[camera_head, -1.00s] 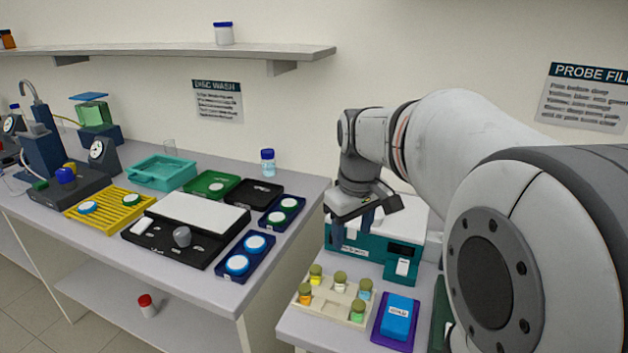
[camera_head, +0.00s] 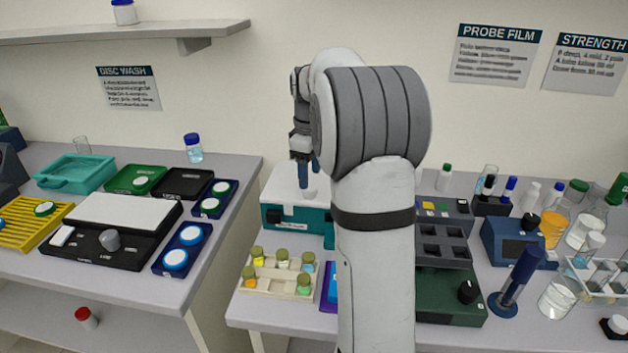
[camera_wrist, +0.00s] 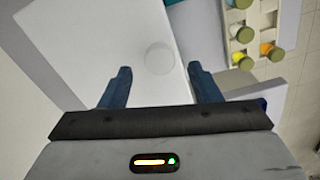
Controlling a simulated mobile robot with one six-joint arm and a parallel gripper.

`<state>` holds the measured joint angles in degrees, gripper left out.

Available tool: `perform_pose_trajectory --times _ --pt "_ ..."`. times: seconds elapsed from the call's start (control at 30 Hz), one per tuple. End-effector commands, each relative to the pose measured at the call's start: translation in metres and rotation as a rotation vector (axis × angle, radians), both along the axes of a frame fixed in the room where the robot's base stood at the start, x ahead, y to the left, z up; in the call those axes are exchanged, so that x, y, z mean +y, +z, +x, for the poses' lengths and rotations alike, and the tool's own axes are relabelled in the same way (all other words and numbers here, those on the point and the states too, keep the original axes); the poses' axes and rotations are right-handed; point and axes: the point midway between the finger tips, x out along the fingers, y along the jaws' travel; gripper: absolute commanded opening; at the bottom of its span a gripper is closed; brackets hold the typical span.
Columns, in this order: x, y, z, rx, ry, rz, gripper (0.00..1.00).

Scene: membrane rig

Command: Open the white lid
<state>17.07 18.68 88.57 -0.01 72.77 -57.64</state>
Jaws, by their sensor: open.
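The white lid (camera_head: 282,184) tops a teal box on the right bench, and it looks closed. In the wrist view the white lid (camera_wrist: 100,50) fills the left and middle, with a pale round knob (camera_wrist: 159,58) on it. My gripper (camera_head: 308,168) hangs above the lid, fingers pointing down. In the wrist view my gripper (camera_wrist: 158,73) is open and empty, with the knob between and just beyond its fingertips. I cannot tell how high the fingertips are above the knob. My arm hides the right part of the teal box (camera_head: 288,217).
A cream rack (camera_head: 275,283) of several capped vials stands in front of the teal box. A mostly hidden blue block (camera_head: 331,288) is beside it. A dark green unit (camera_head: 450,297) and glassware stand to the right. A gap separates the left bench.

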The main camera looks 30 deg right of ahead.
Motion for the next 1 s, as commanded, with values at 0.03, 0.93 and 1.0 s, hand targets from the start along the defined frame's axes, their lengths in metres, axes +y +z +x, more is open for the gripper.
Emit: perform_pose_trajectory --times 0.03,0.93,1.0 --pt "0.001 -0.008 -0.001 0.003 0.001 0.0 0.57" --pt "0.002 -0.033 0.0 0.0 0.003 0.0 0.27" --pt "0.002 -0.033 0.0 0.0 0.003 0.0 0.21"
